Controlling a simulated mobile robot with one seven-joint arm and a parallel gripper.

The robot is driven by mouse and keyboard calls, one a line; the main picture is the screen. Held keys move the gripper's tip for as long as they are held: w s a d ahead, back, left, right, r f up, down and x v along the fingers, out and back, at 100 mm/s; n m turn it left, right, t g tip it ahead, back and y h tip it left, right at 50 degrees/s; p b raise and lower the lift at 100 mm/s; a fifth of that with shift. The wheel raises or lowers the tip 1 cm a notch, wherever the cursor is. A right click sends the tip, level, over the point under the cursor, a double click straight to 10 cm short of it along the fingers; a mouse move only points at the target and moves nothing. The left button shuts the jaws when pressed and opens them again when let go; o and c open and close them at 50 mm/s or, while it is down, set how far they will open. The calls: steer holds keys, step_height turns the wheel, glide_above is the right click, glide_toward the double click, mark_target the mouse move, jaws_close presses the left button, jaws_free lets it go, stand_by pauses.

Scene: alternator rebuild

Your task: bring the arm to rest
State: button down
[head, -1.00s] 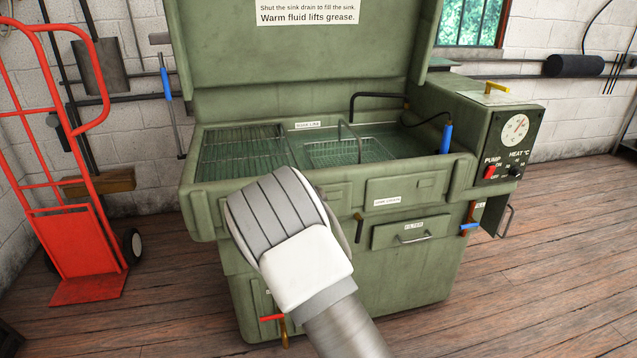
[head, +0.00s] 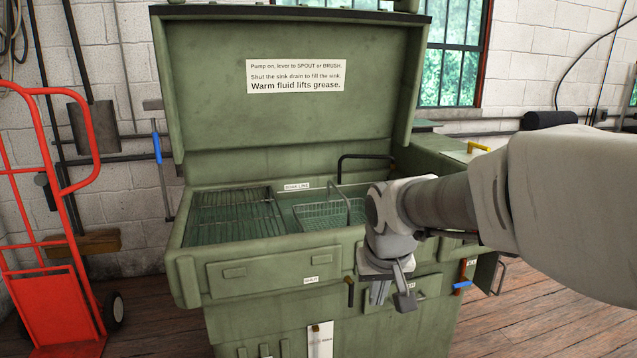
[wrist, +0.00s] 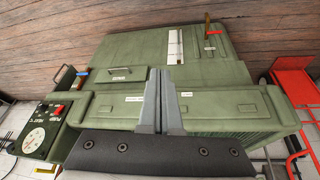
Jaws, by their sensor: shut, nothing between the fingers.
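My gripper (head: 391,298) hangs in front of the green parts washer in the head view, at the end of my arm, which reaches in from the right. Its fingers point downward. In the wrist view my gripper (wrist: 160,72) shows two grey fingers side by side, shut and with nothing between them. The washer (head: 270,263) stands behind the gripper with its lid (head: 210,110) raised. It also shows in the wrist view (wrist: 125,48). My arm hides the right part of the sink and most of the control box.
A wire basket (head: 318,212) and a rack (head: 235,218) are in the sink. A filter drawer and blue-handled valve (head: 462,285) are low on the front. A red hand truck (head: 55,270) stands at the left. Wooden floor (head: 530,320) is open at the right.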

steer(key=s+d+r+t+p, duration=0.1)
steer(key=s+d+r, duration=0.1)
steer(key=s, duration=0.8)
steer(key=s+d+r, duration=0.2)
steer(key=s, duration=0.8)
step_height(320, 180, up, 21)
steer(key=p, duration=2.1)
steer(key=shift+r+p, duration=0.2)
steer(key=shift+p, duration=0.15)
